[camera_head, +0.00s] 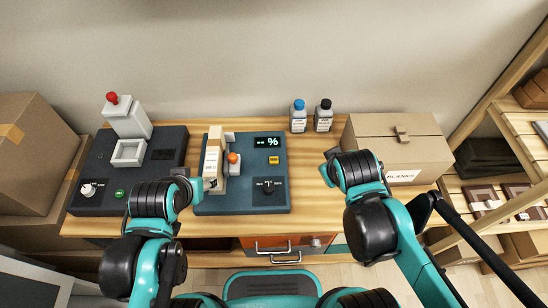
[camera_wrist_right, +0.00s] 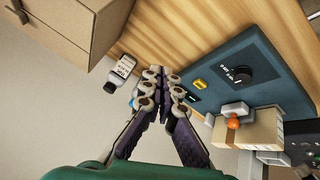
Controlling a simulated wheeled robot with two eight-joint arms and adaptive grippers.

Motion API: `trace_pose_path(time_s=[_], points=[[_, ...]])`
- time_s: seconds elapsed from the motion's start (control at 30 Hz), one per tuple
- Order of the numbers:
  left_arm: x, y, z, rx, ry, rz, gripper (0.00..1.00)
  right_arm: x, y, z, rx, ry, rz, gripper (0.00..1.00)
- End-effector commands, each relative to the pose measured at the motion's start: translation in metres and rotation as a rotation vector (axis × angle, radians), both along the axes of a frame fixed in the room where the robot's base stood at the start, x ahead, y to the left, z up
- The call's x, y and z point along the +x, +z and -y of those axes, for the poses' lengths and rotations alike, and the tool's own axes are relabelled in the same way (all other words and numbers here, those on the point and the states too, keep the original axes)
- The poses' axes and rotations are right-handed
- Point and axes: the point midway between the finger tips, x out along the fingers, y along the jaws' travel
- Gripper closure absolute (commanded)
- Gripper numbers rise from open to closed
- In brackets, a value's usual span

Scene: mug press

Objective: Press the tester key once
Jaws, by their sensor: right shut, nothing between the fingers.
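The tester is a dark teal panel (camera_head: 235,202) in the middle of the bench, also seen in the right wrist view (camera_wrist_right: 220,58). Its yellow key (camera_head: 274,160) lies below a lit display (camera_head: 267,141) showing a % sign; the key also shows in the wrist view (camera_wrist_right: 200,84). My right gripper (camera_head: 330,165) is shut and empty, to the right of the tester. In the wrist view its fingertips (camera_wrist_right: 165,78) are together, left of the key and apart from it in the picture. My left gripper (camera_head: 205,186) is by the tester's left edge, beside a pale carton (camera_head: 212,163); its fingers are mostly hidden.
The tester also has a black knob (camera_head: 268,187) and an orange ball (camera_head: 233,158). A dark machine (camera_head: 100,172) with a red knob stands left. Two bottles (camera_head: 298,118) stand behind, and a cardboard box (camera_head: 398,140) stands right.

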Motion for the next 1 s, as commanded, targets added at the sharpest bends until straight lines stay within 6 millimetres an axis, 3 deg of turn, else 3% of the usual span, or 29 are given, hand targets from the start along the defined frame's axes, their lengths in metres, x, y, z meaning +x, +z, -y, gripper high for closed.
trace_pose_path(time_s=[0.2,0.5,0.7,1.0], points=[[0.000,0.016,0.000,0.000,0.000,0.000,0.49,0.048,0.004,-0.034,-0.341,0.379,-0.048,1.00],[0.000,0.033,0.000,0.000,0.000,0.000,0.49,0.099,-0.008,-0.097,-0.808,0.849,-0.108,1.00],[0.000,0.040,0.000,0.000,0.000,0.000,0.49,0.115,-0.019,-0.132,-1.030,1.047,-0.137,1.00],[0.000,0.042,0.000,0.000,0.000,0.000,0.49,0.120,-0.025,-0.146,-1.128,1.125,-0.153,1.00]])
